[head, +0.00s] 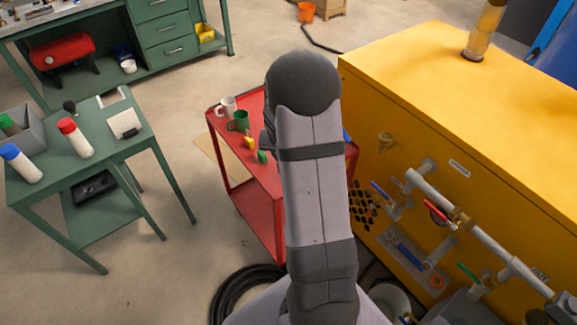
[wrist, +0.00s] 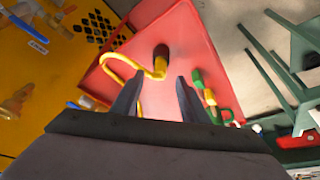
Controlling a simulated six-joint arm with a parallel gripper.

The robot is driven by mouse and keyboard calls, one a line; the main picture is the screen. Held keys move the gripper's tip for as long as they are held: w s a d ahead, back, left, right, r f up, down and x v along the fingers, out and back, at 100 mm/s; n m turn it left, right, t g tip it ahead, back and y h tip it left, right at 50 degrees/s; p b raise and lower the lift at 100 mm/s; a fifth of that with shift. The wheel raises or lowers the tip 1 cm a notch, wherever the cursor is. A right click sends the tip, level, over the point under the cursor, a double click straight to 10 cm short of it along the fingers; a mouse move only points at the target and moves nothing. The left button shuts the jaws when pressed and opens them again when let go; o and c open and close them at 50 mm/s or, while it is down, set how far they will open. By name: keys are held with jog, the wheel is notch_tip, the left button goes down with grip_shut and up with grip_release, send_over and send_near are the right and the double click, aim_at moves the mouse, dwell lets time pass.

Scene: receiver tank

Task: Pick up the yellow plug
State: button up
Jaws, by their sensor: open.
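Two yellow things lie on the red cart. In the wrist view, a curved yellow cord-like piece (wrist: 125,62) has a thick yellow end (wrist: 158,72) beside a dark brown part (wrist: 162,52). A smaller yellow piece (wrist: 210,97) lies to its right, next to a green one; it also shows in the head view (head: 249,143). I cannot tell for certain which is the yellow plug. My gripper (wrist: 155,84) is open above the cart, its fingers on either side of the curved piece's near part, with nothing held. In the head view my arm hides the gripper.
The red cart (head: 268,205) also holds a green piece (head: 262,157), a green mug (head: 238,121), a white mug (head: 226,106) and a blue-ended piece (wrist: 88,102). The yellow tank housing (head: 450,80) with valves stands close on the right. A green table (head: 100,165) stands left.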

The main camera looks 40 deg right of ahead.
jog(key=shift+f, duration=0.1)
jog(key=shift+x, duration=2.5)
jog(key=shift+s, duration=0.1)
grip_shut()
